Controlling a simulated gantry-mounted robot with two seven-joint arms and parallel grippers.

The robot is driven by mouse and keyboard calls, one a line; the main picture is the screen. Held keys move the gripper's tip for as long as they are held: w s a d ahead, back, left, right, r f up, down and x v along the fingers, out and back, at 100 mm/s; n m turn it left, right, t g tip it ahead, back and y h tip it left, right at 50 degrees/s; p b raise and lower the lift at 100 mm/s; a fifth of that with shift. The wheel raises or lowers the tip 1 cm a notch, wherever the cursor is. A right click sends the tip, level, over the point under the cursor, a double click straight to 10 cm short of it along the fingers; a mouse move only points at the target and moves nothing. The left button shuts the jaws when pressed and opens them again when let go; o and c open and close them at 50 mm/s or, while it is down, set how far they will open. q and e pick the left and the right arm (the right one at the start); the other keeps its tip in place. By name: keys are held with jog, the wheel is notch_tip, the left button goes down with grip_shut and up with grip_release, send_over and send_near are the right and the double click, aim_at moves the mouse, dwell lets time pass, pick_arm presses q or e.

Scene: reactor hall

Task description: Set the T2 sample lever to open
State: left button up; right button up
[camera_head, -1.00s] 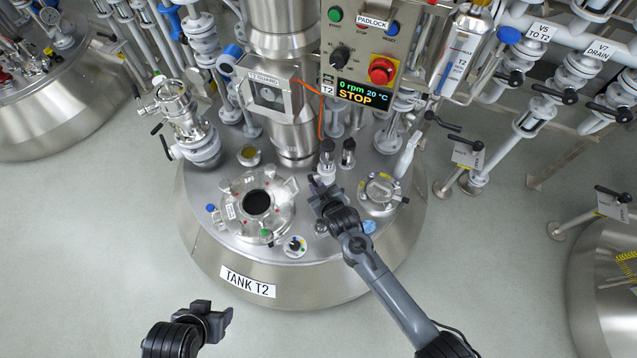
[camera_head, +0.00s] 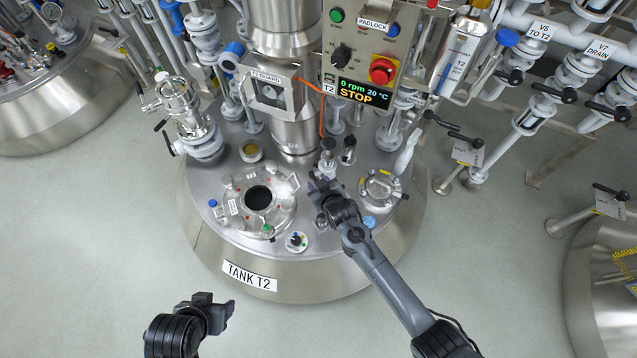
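Tank T2 (camera_head: 250,276) stands in the middle of the view with several fittings on its lid. My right gripper (camera_head: 319,184) is over the lid, beside two small upright fittings with dark tops, the nearer one (camera_head: 327,158) just behind it. Its fingers are small and dark, and I cannot tell their gap or whether they touch anything. No lever is legibly marked as the T2 sample lever; a part under my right gripper may be hidden. My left gripper (camera_head: 224,310) is in front of the tank, low in the view, holding nothing visible.
An open round port (camera_head: 258,199) and a small knob (camera_head: 296,241) are on the lid. A control box (camera_head: 365,55) showing "0 rpm 20 °C STOP" hangs above the back. Valve pipes (camera_head: 540,110) and a tagged black lever (camera_head: 455,135) are at right. The floor in front is clear.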

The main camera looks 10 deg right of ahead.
jog(key=shift+s+r+p, duration=0.3)
jog(key=shift+s+r, duration=0.05)
jog(key=shift+s, duration=0.05)
jog(key=p+v, duration=0.2)
jog(key=v, duration=0.7)
jog(key=shift+s+d+p, duration=0.15)
jog(key=shift+s+p, duration=0.25)
jog(key=shift+r, duration=0.15)
jog(key=shift+c, duration=0.3)
